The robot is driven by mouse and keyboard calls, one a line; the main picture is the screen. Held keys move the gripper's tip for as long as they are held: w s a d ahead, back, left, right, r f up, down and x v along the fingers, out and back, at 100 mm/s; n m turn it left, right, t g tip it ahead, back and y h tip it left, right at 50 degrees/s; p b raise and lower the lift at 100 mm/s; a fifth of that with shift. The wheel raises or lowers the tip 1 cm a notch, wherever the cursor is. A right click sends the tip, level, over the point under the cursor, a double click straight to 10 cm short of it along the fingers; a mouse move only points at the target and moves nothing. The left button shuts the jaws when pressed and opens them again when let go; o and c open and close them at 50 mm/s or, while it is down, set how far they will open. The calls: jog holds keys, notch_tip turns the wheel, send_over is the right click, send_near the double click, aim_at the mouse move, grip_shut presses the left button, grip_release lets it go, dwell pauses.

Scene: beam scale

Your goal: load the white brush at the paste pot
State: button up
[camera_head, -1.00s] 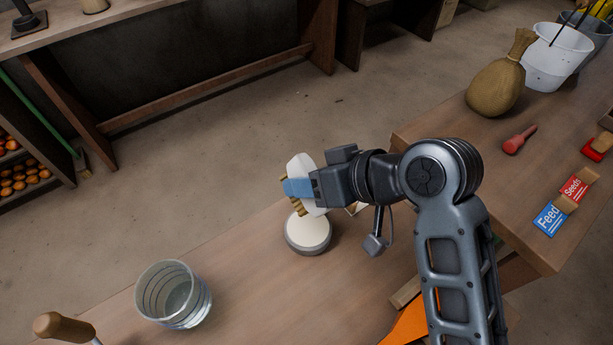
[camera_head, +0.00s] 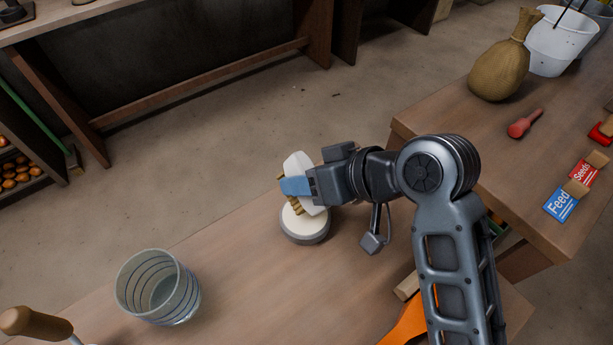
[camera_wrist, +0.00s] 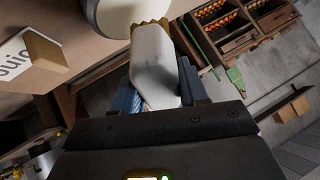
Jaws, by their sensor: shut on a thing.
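My gripper (camera_head: 297,186) is shut on the white brush (camera_head: 298,164), which has a white body and tan bristles. The brush also shows between the blue fingers in the wrist view (camera_wrist: 154,65). The paste pot (camera_head: 305,222) is a low round grey pot with a cream top, standing on the bench. The bristles are over the far left part of the pot in the head view; I cannot tell whether they touch the paste. In the wrist view the pot (camera_wrist: 125,14) is at the top edge, next to the bristle end.
A ringed glass jar (camera_head: 158,288) stands on the bench at the lower left, beside a wooden handle (camera_head: 36,324). An orange object (camera_head: 408,322) lies under my arm. The right table holds a sack (camera_head: 500,70), a red brush (camera_head: 525,123) and seed and feed signs.

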jog(key=shift+f+b, duration=0.3)
jog(key=shift+f, duration=0.25)
dwell(0.7)
jog(key=shift+r, duration=0.1)
dwell(0.3)
notch_tip(320, 180, up, 7)
jog(key=p, duration=0.7)
dwell(0.8)
